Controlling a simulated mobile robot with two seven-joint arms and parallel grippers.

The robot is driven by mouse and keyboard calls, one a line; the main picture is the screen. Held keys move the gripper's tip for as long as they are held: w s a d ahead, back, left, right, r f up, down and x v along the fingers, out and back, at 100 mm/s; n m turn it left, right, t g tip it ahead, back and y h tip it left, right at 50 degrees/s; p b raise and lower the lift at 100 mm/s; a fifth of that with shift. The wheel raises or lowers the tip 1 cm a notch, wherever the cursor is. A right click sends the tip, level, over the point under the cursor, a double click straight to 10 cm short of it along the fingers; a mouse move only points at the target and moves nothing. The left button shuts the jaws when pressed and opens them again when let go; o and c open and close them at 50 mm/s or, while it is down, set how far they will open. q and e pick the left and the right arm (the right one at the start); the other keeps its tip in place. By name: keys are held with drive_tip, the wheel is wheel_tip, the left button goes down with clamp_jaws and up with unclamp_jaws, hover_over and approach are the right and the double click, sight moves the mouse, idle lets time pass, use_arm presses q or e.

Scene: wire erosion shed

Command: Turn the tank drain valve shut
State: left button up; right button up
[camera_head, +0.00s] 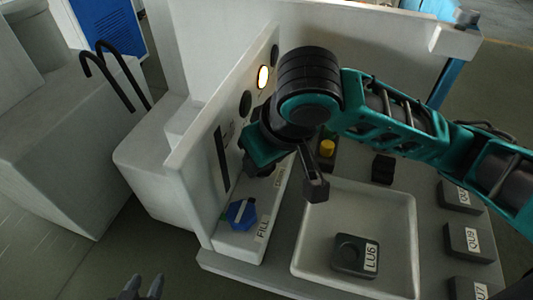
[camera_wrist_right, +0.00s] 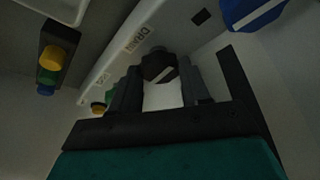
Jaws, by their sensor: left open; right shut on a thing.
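The drain valve is a black knob with a white line (camera_wrist_right: 160,65), beside the DRAIN label (camera_wrist_right: 133,40) in the right wrist view. The white line lies slanted. My right gripper (camera_wrist_right: 158,90) has its two fingers on either side of the knob and is shut on it. In the head view my right forearm and wrist hide the knob and most of that gripper. My left gripper (camera_head: 140,287) shows only its fingertips at the bottom edge of the head view; it is open, empty and away from the panel.
A blue knob (camera_head: 241,214) with a white line sits beside the FILL label (camera_head: 262,228). A lit lamp (camera_head: 263,77) is on the upright panel. A pale tray (camera_head: 325,272) holds a dark block labelled LU6 (camera_head: 349,255). Several labelled dark blocks stand at the right.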

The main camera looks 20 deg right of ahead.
drive_tip(key=shift+a+m, duration=0.1)
drive_tip(key=shift+m, duration=0.6)
drive_tip(key=shift+h, duration=0.3)
drive_tip(key=o, duration=0.8)
drive_tip(key=shift+r, duration=0.1)
drive_tip(key=v, duration=1.2)
drive_tip(key=shift+s+r, duration=0.2)
drive_tip(key=shift+r, duration=0.15)
drive_tip(key=shift+x, duration=6.5)
